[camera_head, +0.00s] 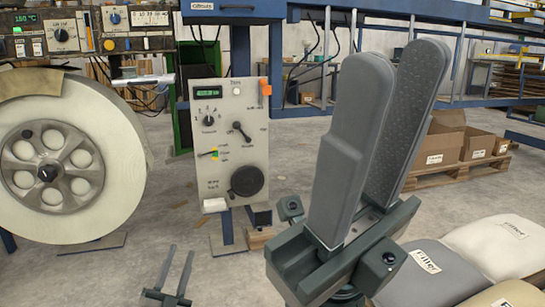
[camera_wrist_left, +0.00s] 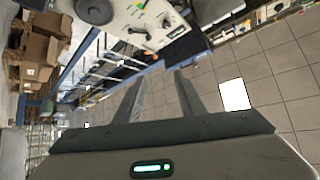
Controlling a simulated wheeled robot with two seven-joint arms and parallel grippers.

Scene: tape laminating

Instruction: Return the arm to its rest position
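My left gripper (camera_head: 181,249) is small and low in the head view, left of centre, above the grey floor. Its two thin fingers are apart with nothing between them. In the left wrist view the same gripper (camera_wrist_left: 159,76) shows two grey fingers spread apart and empty. My right gripper (camera_head: 397,55) is large and close to the head camera, right of centre, with its fingers pointing up. Its two long grey fingers stand apart, the textured inner face of one showing, and hold nothing. Most of both arms is out of view.
A large cream roll (camera_head: 122,135) stands at the left. A control panel (camera_head: 258,150) with dials stands behind the grippers. Grey and white filler bags (camera_head: 425,285) lie at the lower right. Cardboard boxes (camera_head: 440,155) sit on a pallet behind them. Floor shows between roll and right gripper.

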